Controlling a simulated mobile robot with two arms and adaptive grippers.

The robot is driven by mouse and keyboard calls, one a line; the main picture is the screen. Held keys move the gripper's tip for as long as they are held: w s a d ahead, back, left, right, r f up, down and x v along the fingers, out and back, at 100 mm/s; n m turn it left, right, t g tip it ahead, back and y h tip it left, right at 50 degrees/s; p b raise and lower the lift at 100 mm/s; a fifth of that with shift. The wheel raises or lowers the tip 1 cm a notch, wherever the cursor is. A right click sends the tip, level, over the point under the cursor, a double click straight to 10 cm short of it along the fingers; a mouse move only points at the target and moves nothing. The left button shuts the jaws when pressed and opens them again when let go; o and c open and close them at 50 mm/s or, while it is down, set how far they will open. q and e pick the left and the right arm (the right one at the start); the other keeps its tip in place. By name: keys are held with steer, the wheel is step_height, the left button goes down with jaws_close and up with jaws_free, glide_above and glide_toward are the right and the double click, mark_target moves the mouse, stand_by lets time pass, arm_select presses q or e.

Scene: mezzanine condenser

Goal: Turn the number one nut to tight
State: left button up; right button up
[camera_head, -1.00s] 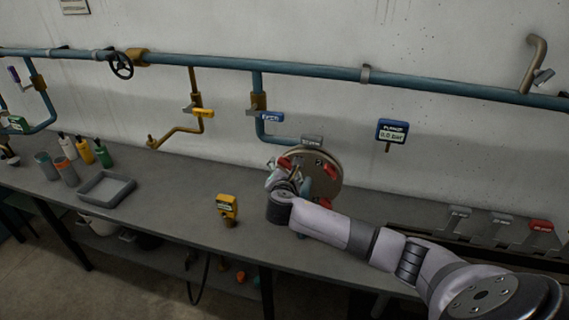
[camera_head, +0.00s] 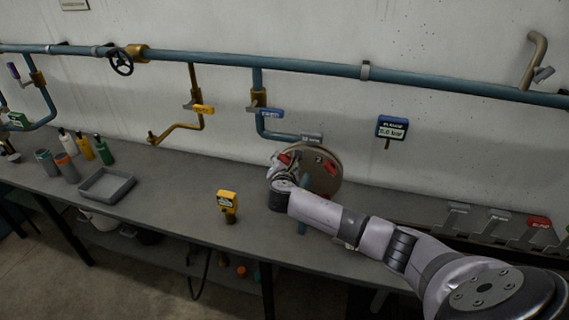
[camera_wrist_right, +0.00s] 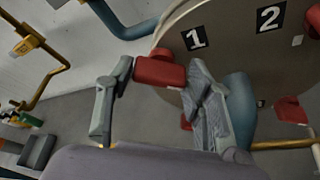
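The number one nut (camera_wrist_right: 160,72) is a red block beside the black "1" label (camera_wrist_right: 195,38) on a round, tan-grey flange cover (camera_wrist_right: 235,60). In the right wrist view, my right gripper (camera_wrist_right: 160,76) has one fingertip at each end of this nut, with no clear gap on either side. It looks shut on the nut. In the head view, my right gripper (camera_head: 272,172) is at the left side of the cover (camera_head: 325,180), largely hidden by my wrist. My left gripper is not in view.
Other red nuts (camera_wrist_right: 290,110) sit around the cover near the "2" label (camera_wrist_right: 269,17). A grey tray (camera_head: 107,186) and several bottles are at left. A blue display (camera_head: 391,128) is on the wall at right.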

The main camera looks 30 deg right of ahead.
steer(key=c, duration=0.7)
steer(key=shift+o, duration=0.2)
steer(key=shift+f+m+t+h+b, duration=0.25)
steer(key=shift+m+t+b, duration=0.7)
steer(key=shift+m+b, duration=2.65)
steer(key=shift+f+m+t+h+b, duration=0.1)
steer(key=shift+m+t+h+b, duration=0.65)
steer(key=shift+b, duration=5)
steer(key=shift+f+m+t+y+b, duration=0.1)
steer(key=shift+m+t+b, duration=1)
steer(key=shift+m+b, duration=2.8)
steer(key=shift+n+b, duration=0.75)
steer(key=shift+n, duration=0.1)
steer(key=o, duration=1.2)
steer(key=shift+c, duration=0.2)
steer(key=shift+r, duration=0.1)
steer(key=v, duration=1.2)
